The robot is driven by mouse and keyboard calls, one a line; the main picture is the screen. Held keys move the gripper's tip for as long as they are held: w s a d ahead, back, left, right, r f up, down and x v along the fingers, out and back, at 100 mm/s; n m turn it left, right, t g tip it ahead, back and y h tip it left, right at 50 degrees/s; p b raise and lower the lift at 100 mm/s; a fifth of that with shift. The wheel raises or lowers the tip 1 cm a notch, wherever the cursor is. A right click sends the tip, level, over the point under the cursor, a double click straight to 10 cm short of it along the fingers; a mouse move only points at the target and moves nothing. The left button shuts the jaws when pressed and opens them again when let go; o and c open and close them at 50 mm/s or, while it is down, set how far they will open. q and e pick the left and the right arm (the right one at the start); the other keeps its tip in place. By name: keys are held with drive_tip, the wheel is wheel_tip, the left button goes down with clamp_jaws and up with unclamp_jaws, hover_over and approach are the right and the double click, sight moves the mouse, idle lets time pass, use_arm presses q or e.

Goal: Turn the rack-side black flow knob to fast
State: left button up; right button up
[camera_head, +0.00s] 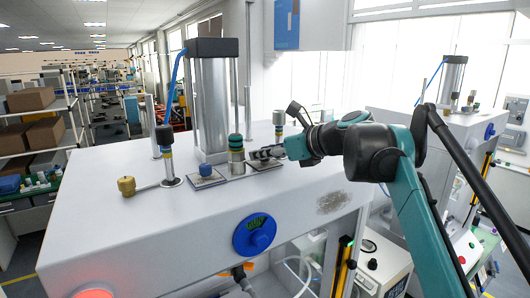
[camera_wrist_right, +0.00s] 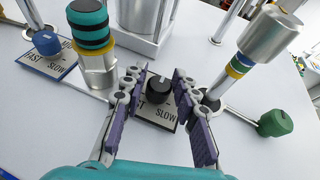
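The black flow knob (camera_wrist_right: 159,90) stands on a small pale plate (camera_wrist_right: 156,115) marked SLOW on its right; the left lettering is partly covered. In the head view the plate (camera_head: 265,165) lies just right of the green-and-black-banded cylinder (camera_head: 236,155). My right gripper (camera_head: 262,154) reaches in from the right, low over this plate. In the right wrist view its open fingers (camera_wrist_right: 158,92) stand on both sides of the black knob, with a gap to each side. The knob's pointer direction cannot be told. My left gripper is not in view.
A blue knob (camera_wrist_right: 45,42) on a FAST-marked plate sits left of the banded cylinder (camera_wrist_right: 88,32). A silver-topped fitting (camera_wrist_right: 255,50) and green knob (camera_wrist_right: 275,123) stand on the right. The tall press cylinder (camera_head: 210,105) is close by.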

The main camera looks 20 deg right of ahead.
clamp_jaws()
drive_tip(key=shift+n+y, duration=0.3)
drive_tip(key=n+g+y+p, duration=0.1)
drive_tip(key=n+y, duration=0.1)
drive_tip(key=n+g+y+p, duration=0.2)
drive_tip(key=shift+w+r+p, duration=0.1)
drive_tip(key=shift+r+p, duration=0.1)
drive_tip(key=shift+p, duration=0.1)
drive_tip(key=n+g+y+p, duration=0.2)
drive_tip(key=n+g, duration=0.2)
drive_tip(key=shift+f, duration=0.1)
drive_tip(key=shift+f+n+g+y+p, duration=0.15)
drive_tip(key=shift+n+g+y, duration=0.2)
drive_tip(key=shift+n+g, duration=0.45)
drive_tip(key=shift+r+n+g+y+p, duration=0.15)
drive_tip(key=shift+n+g+y, duration=0.2)
drive_tip(key=shift+n+g, duration=0.45)
drive_tip(key=shift+f+g, duration=0.1)
drive_tip(key=shift+g, duration=0.3)
drive_tip(key=o, duration=0.6)
unclamp_jaws()
drive_tip(key=shift+a, duration=0.1)
